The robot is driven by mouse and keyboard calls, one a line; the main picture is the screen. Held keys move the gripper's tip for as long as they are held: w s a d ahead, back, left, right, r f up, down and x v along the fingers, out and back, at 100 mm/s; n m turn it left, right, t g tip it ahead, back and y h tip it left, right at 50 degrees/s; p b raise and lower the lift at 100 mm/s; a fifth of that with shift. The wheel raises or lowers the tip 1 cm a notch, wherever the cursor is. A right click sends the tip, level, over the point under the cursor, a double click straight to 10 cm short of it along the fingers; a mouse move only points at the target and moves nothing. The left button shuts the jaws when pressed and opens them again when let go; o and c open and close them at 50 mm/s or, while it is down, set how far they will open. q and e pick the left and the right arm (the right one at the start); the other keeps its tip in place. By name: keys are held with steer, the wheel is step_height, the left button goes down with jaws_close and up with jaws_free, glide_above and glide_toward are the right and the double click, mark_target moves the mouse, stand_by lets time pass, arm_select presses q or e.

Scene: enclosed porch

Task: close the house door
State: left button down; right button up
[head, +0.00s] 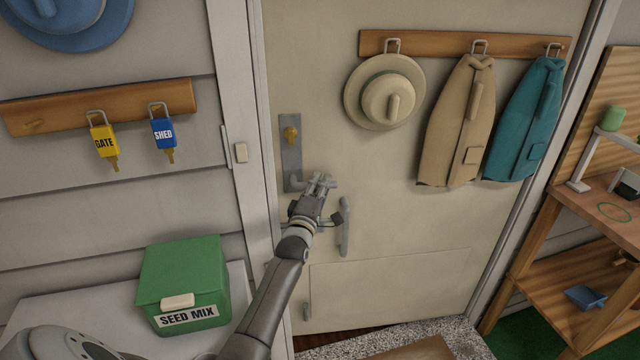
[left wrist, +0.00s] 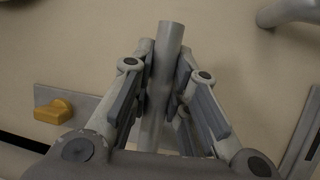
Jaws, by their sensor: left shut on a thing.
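The house door (head: 400,225) is a cream panel with a grey lock plate (head: 291,160) and a yellow thumb-turn (head: 290,134) near its left edge. My left gripper (head: 322,182) is at the lever handle below the thumb-turn. In the left wrist view, its fingers (left wrist: 165,85) are shut on the grey lever handle (left wrist: 170,38), whose end sticks out beyond them. A dark line shows by the plate's edge there; I cannot tell how far the door stands from its frame. My right gripper is not in view.
A rack with a hat (head: 385,92), a tan coat (head: 457,125) and a teal coat (head: 524,120) hangs on the door. A green seed box (head: 182,270) stands on a white surface at left. Wooden shelves (head: 560,265) stand at right. A speckled mat (head: 400,335) lies below the door.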

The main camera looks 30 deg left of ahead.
arm_select(q)
steer(key=shift+s+a+f+m+g+h+p, duration=0.2)
steer(key=shift+f+m+g+p, duration=0.25)
steer(key=shift+f+m+p, duration=0.45)
steer(key=shift+s+a+f+m+g+h+p, duration=0.15)
steer(key=shift+f+m+g+p, duration=0.4)
steer(key=shift+m, duration=0.7)
steer(key=shift+s+a+f+m+g+h+p, duration=0.1)
steer(key=shift+f+m+g+h+p, duration=0.3)
steer(key=shift+m+p, duration=0.55)
steer(key=shift+f, duration=0.1)
